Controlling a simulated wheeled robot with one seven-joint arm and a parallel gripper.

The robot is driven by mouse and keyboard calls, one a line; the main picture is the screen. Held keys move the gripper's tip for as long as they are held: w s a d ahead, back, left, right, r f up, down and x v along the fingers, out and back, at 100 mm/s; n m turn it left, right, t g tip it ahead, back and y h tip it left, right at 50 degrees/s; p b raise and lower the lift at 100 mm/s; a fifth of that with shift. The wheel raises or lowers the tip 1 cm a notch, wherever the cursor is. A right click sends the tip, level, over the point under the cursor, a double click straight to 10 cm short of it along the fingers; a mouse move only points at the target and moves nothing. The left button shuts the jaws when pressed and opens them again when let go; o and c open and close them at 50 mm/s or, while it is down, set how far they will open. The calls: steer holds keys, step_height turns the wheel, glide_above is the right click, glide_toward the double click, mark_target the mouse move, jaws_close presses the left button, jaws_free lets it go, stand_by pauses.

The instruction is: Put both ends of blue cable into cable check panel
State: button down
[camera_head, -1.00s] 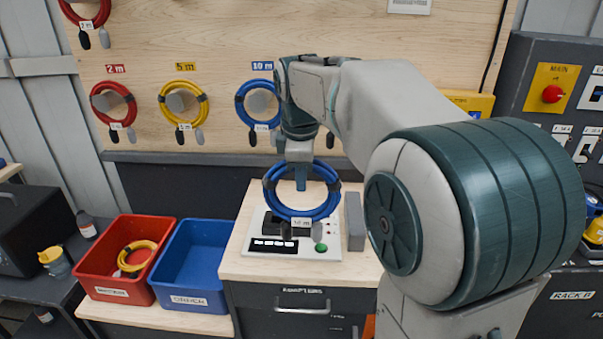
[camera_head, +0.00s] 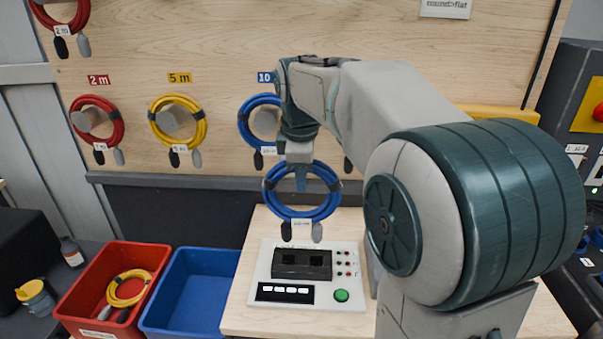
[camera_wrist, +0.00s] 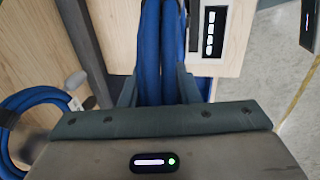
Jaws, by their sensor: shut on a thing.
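A coiled blue cable (camera_head: 275,206) hangs from my gripper (camera_head: 301,178), which is shut on the top of its coil. The coil also fills the gap between the fingers in the wrist view (camera_wrist: 160,60). Its two ends, one black (camera_head: 286,231) and one grey (camera_head: 317,232), hang side by side below a white tag.
A red bin (camera_head: 72,300) with a yellow cable in it and an empty blue bin (camera_head: 195,290) stand left of the panel. Red, yellow and blue coils hang on wall pegs behind. Another blue coil (camera_wrist: 15,130) shows at left in the wrist view.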

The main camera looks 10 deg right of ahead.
mark_target(302, 210)
steer(key=shift+f+b, duration=2.15)
steer(key=shift+f, duration=0.75)
steer(key=shift+f+b, duration=1.25)
steer(key=shift+f, duration=0.45)
steer(key=c, duration=1)
jaws_free()
steer(key=shift+s, duration=0.1)
steer(key=shift+f, duration=0.1)
step_height(302, 210, up, 14)
steer(key=s+p, duration=0.2)
steer(key=s, duration=0.1)
steer(key=s+f+m, duration=0.5)
steer(key=s+f, duration=0.1)
steer(key=s+f+m+p, duration=0.1)
steer(key=s+f+m, duration=0.3)
steer(key=s+f, duration=0.2)
steer(key=s+f+m+p, duration=0.1)
steer(key=s+f+m, duration=0.4)
steer(key=f, duration=0.3)
steer(key=shift+s+m+t+y, duration=0.3)
steer(key=shift+s+t, duration=0.1)
steer(key=shift+s, duration=0.05)
